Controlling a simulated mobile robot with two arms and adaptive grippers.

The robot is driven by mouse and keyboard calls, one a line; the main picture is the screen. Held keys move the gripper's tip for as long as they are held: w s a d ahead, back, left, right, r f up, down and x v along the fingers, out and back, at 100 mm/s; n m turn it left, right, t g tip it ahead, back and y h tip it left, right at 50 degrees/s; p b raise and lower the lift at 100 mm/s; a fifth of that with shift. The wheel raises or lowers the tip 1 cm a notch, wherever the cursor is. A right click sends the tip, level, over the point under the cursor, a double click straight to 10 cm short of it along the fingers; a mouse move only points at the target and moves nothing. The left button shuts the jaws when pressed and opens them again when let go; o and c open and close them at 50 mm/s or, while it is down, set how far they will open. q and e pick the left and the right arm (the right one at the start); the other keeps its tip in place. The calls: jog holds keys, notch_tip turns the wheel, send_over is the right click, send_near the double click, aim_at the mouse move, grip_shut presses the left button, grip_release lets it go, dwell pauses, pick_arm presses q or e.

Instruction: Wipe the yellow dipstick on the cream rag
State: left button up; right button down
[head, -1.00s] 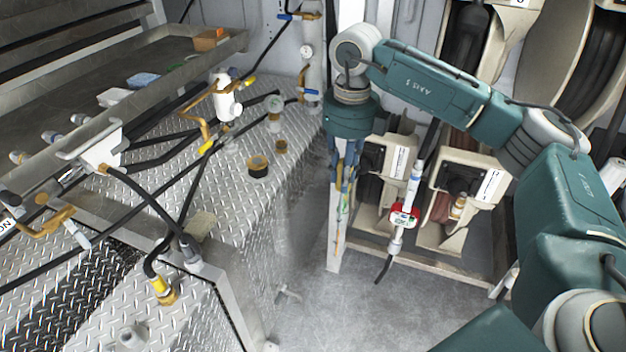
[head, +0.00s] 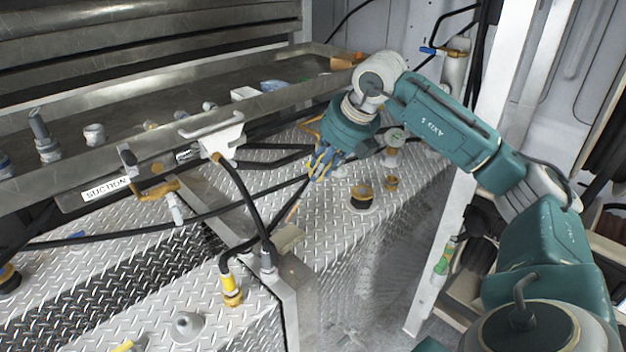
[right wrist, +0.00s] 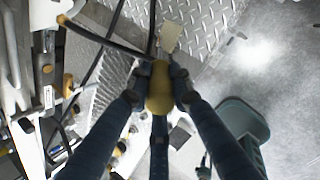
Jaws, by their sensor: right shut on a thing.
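My right gripper (head: 316,172) is shut on the yellow dipstick and holds it above the diamond-plate deck. In the right wrist view the gripper (right wrist: 160,92) has its fingers on both sides of the yellow handle (right wrist: 160,80). In the head view the thin lower part of the dipstick (head: 293,210) slants down toward the cream rag (head: 287,239). The small flat rag lies at the deck's edge, and it also shows in the right wrist view (right wrist: 172,37), just beyond the handle. I cannot tell whether the tip touches it. My left gripper is not in view.
Black hoses (head: 242,195) cross the deck left of my gripper. A yellow-collared fitting (head: 231,290) stands in front of the rag. A dark round cap (head: 361,197) lies to the right. A metal tray (head: 200,85) runs along the back. A pale post (head: 465,180) stands right.

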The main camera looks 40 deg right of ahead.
aim_at(321, 177)
jog(key=shift+f, duration=0.1)
jog(key=shift+a+f+b, duration=0.1)
jog(key=shift+f+b, duration=0.4)
jog(key=shift+b, duration=0.05)
jog(key=shift+f+b, duration=0.3)
jog(key=shift+f, duration=0.1)
jog(key=shift+f+b, duration=0.7)
jog(key=shift+f, duration=0.1)
jog(key=shift+f+b, duration=0.4)
jog(key=shift+f, duration=0.05)
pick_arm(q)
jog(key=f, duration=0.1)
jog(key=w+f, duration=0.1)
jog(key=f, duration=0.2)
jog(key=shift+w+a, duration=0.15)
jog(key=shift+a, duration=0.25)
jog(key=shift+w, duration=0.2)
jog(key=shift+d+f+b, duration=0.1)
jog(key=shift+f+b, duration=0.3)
pick_arm(e)
jog(key=shift+s+f, duration=0.1)
jog(key=shift+f, duration=0.45)
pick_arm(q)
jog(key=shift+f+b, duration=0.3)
pick_arm(e)
jog(key=shift+s+f, duration=0.1)
jog(key=shift+s, duration=0.1)
